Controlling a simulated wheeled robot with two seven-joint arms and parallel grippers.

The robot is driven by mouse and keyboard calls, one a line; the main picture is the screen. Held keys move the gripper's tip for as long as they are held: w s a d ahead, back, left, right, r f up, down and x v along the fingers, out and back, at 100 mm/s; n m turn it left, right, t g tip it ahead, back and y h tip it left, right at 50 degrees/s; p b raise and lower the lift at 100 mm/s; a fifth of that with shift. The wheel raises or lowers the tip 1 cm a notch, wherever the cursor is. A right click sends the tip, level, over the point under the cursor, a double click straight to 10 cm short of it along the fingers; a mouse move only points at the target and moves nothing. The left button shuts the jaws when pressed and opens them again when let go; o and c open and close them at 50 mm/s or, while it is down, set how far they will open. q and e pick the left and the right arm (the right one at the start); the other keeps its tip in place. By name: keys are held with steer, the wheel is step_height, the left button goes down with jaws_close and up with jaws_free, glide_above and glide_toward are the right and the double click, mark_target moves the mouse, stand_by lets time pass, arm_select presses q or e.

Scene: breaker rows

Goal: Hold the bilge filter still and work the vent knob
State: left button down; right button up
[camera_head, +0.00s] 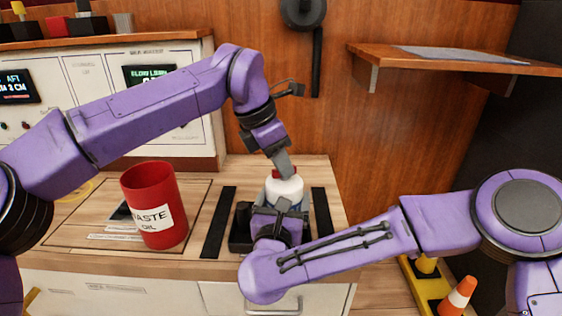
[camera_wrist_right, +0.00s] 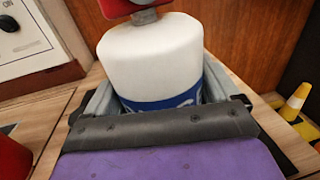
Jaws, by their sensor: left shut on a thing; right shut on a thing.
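The bilge filter (camera_head: 284,190), a white canister with a blue band, stands upright on the counter. It fills the middle of the right wrist view (camera_wrist_right: 150,58). The red vent knob (camera_wrist_right: 114,8) is on its top, partly cut off by the frame edge. My left gripper (camera_head: 283,168) reaches down from above and is shut on the knob, hiding most of it in the head view. My right gripper (camera_head: 279,208) comes from the front and is shut around the filter body, one finger on each side. The filter's lower part is hidden by my right gripper.
A red waste oil can (camera_head: 155,206) stands left of the filter. Black strips (camera_head: 219,222) lie on either side of it. A wooden shelf (camera_head: 455,59) is at the upper right. A traffic cone (camera_head: 459,296) stands low on the right.

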arm_select(q)
steer(key=n, duration=0.2)
steer(key=n+t+y, duration=0.1)
steer(key=n, duration=0.1)
steer(key=shift+s+n+t, duration=0.1)
steer(key=shift+n+t, duration=0.2)
steer(key=n, duration=0.2)
steer(key=n+t+y, duration=0.1)
steer(key=n, duration=0.1)
steer(key=shift+d+n, duration=0.2)
steer(key=shift+n, duration=0.1)
steer(key=n+y, duration=0.2)
steer(key=n, duration=0.2)
steer(key=shift+d, duration=0.1)
steer(key=shift+d+n+y, duration=0.1)
steer(key=shift+n+y, duration=0.7)
steer(key=shift+n, duration=1.3)
steer(key=c, duration=1.1)
jaws_free()
steer(key=shift+c, duration=0.2)
